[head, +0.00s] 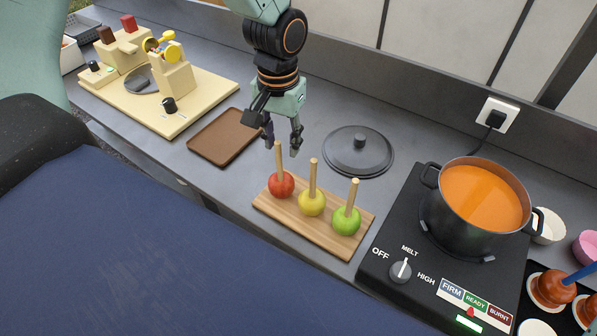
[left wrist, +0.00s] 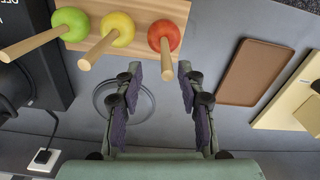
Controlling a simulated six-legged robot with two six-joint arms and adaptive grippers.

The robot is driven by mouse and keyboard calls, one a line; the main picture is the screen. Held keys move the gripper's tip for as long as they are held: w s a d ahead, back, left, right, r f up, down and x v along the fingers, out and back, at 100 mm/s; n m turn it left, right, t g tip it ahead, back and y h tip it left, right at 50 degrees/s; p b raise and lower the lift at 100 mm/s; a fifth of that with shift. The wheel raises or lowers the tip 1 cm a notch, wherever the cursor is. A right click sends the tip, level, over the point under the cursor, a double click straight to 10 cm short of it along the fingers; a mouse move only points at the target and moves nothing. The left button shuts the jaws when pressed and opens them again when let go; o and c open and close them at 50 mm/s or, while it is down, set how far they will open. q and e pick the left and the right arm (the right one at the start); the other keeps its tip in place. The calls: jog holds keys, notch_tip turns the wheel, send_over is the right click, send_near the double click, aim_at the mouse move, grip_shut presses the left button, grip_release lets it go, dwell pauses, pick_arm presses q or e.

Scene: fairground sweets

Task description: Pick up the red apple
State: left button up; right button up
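Each has a wooden stick pointing up. My right gripper is not in view.
A brown tray (head: 226,137) lies left of the board. A dark lid (head: 358,151) lies behind it. A hotplate (head: 400,272) with a pot of orange liquid (head: 484,198) stands to the right. A cream machine (head: 160,90) is at the back left.

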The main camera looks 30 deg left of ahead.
aim_at(279, 178)
pick_arm(q)
jog(key=shift+a+f, duration=0.15)
jog(key=shift+a, duration=0.1)
notch_tip(279, 178, down, 7)
jog(key=shift+s, duration=0.15)
jog(key=shift+a+f, duration=0.15)
jog(key=shift+s+a, duration=0.2)
jog(key=shift+s, duration=0.05)
jog(key=shift+w+d, duration=0.25)
jog(key=shift+d, duration=0.1)
jog(key=c, duration=0.5)
jog(key=shift+a, duration=0.2)
grip_shut()
jog(key=shift+s+a, duration=0.1)
jog(key=shift+s, duration=0.05)
